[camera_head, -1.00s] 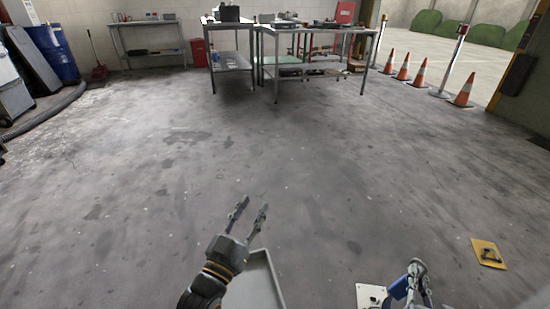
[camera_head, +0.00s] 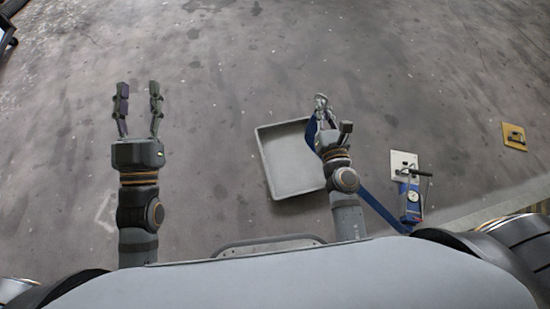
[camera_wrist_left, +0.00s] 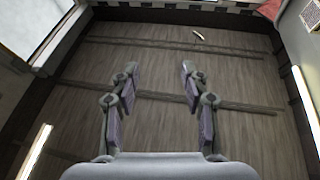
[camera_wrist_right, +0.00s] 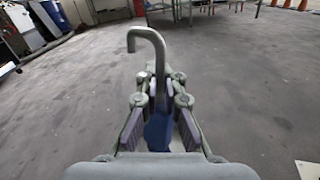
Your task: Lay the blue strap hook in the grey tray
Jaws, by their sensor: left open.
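The blue strap hook is a grey metal hook (camera_wrist_right: 150,45) on a blue strap (camera_wrist_right: 158,132). My right gripper (camera_head: 322,108) is shut on it, with the hook pointing out past the fingertips in the right wrist view. In the head view the blue strap (camera_head: 380,208) hangs from this gripper and runs down right. The grey tray (camera_head: 268,160) is a shallow, empty-looking tray on the floor. My right gripper and forearm appear over its right edge and hide part of it; the height is unclear. My left gripper (camera_head: 138,100) is open and empty, left of the tray.
A blue device with a round gauge (camera_head: 411,203) stands right of the tray, beside a white plate (camera_head: 403,163). A yellow plate (camera_head: 514,136) lies farther right. The floor beyond the tray and around my left gripper is clear.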

